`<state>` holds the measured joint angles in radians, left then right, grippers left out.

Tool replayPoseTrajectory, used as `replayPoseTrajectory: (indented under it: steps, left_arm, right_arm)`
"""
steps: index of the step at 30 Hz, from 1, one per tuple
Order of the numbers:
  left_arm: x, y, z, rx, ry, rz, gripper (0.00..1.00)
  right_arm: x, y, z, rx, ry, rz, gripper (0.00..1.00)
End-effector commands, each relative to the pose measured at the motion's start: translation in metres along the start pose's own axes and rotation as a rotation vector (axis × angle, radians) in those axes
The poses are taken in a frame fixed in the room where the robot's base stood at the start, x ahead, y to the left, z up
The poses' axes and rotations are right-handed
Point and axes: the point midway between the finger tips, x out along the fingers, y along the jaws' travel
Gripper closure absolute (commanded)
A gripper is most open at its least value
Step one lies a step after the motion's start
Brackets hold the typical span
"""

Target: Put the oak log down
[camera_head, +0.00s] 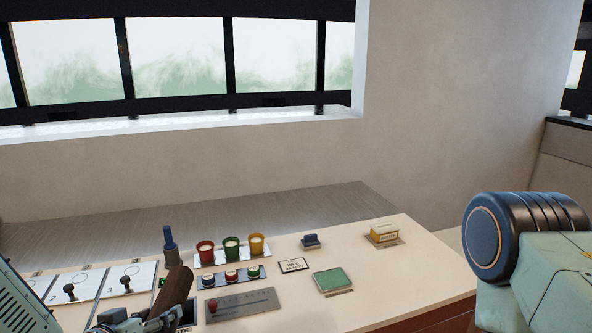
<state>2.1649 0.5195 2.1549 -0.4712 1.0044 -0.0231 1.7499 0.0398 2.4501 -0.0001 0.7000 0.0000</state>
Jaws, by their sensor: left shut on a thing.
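The oak log (174,288) is a short brown piece, tilted, at the lower left of the head view. My left gripper (158,318) comes in from the bottom left and is shut on the log's lower part. The log appears above the counter, in front of the white panels and the grey plate; I cannot tell whether it touches anything below. The gripper's fingers are partly cut off by the frame's bottom edge. My right gripper is out of view; only part of my right arm shows at the right.
White lever panels (90,287) are left. The counter's right end is clear.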

Motion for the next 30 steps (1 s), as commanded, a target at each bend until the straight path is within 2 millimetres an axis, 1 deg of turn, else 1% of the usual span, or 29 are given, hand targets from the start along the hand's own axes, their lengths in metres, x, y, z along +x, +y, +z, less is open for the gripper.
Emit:
replayPoseTrajectory:
  steps: [12,18,24,27,30]
  left_arm:
    - [-0.058,0.07,0.017,0.208,-0.11,0.406,1.0]
    - [-0.084,0.095,0.024,0.289,-0.155,0.554,1.0]
    - [-0.102,0.111,0.029,0.341,-0.186,0.652,1.0]
    - [-0.093,0.106,0.047,0.342,-0.191,0.653,1.0]
    - [-0.086,0.102,0.061,0.341,-0.191,0.653,1.0]
  right_arm:
    - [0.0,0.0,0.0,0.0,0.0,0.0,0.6]
    - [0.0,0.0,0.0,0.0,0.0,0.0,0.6]
    - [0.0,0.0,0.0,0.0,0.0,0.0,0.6]
    - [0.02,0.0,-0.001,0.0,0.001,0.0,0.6]
    - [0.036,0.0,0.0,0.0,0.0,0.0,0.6]
